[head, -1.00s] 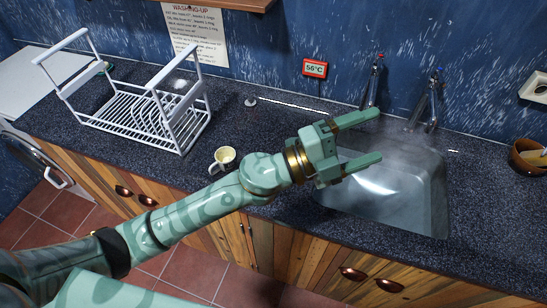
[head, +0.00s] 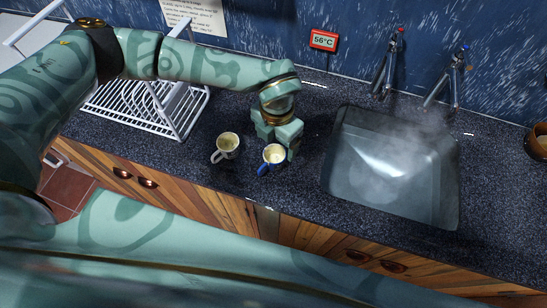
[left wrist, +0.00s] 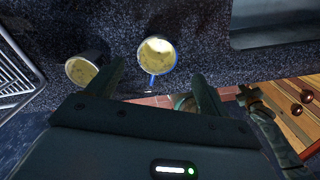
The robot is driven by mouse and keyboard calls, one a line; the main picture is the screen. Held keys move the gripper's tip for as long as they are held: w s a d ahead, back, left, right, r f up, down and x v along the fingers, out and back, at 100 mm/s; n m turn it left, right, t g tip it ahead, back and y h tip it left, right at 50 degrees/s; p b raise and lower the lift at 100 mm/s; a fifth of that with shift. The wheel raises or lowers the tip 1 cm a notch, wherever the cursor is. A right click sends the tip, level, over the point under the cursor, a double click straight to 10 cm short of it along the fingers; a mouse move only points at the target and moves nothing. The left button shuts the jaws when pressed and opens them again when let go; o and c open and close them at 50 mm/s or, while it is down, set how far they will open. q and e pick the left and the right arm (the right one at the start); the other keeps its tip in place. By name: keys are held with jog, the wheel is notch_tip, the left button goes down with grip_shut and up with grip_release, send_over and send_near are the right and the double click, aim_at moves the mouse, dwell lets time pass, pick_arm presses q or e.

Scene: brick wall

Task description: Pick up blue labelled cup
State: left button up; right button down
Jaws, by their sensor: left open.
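The blue-handled cup (head: 273,155) stands on the dark counter, left of the sink. In the left wrist view the open fingers (left wrist: 158,72) lie to either side of the cup's line, with the cup just beyond the tips. Any label is too small to read. A plain whitish cup (head: 227,146) stands just left; it also shows in the left wrist view (left wrist: 83,67).
The steaming metal sink (head: 390,165) is to the right, with two taps (head: 385,68) behind it. A white dish rack (head: 150,110) stands to the left, partly behind my arm. A brown bowl (head: 540,140) is at the far right. The counter's front edge is close to the cups.

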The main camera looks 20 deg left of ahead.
aim_at(273, 157)
pick_arm(q)
notch_tip(273, 157, down, 3)
jog(key=shift+r, duration=0.2)
jog(key=f, duration=0.5)
jog(key=shift+s+a+f+b, duration=0.2)
jog(key=shift+a+f+b, duration=0.05)
jog(key=shift+a+b, duration=0.1)
jog(key=c, duration=1.1)
